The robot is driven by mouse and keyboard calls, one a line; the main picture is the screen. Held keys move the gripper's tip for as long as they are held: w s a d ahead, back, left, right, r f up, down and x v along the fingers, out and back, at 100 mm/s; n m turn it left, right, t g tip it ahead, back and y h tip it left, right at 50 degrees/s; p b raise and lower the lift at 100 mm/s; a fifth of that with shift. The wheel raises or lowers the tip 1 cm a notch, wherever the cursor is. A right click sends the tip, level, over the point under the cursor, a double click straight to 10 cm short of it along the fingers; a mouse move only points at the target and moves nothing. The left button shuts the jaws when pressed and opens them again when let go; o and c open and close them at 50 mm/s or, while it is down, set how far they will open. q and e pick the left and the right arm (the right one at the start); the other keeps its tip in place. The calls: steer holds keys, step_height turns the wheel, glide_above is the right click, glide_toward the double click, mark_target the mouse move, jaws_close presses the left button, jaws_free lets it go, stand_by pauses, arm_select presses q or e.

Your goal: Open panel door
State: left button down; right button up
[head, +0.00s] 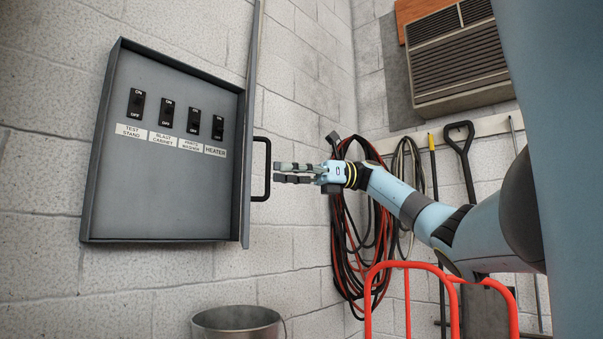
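The grey electrical panel (160,210) is mounted on the block wall at left, with its inside exposed. Its door (249,110) stands swung out at the panel's right side, seen nearly edge-on. A black bar handle (266,170) projects from the door's right face. My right gripper (277,172) points left at the handle's height, just right of the handle. Its fingers are apart with a narrow gap and nothing visible between them; whether they touch the handle is unclear. My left gripper is out of view.
Several black switches (168,112) with white labels sit inside the panel. A metal bucket (238,322) stands below. Coiled red and black cables (352,250), a shovel (461,150) and a red hand-truck frame (410,265) are at right. A vent unit (455,60) hangs above.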

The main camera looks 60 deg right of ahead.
steer(key=v, duration=0.8)
steer(key=shift+s+d, duration=0.2)
steer(key=shift+d, duration=0.1)
steer(key=shift+c, duration=0.2)
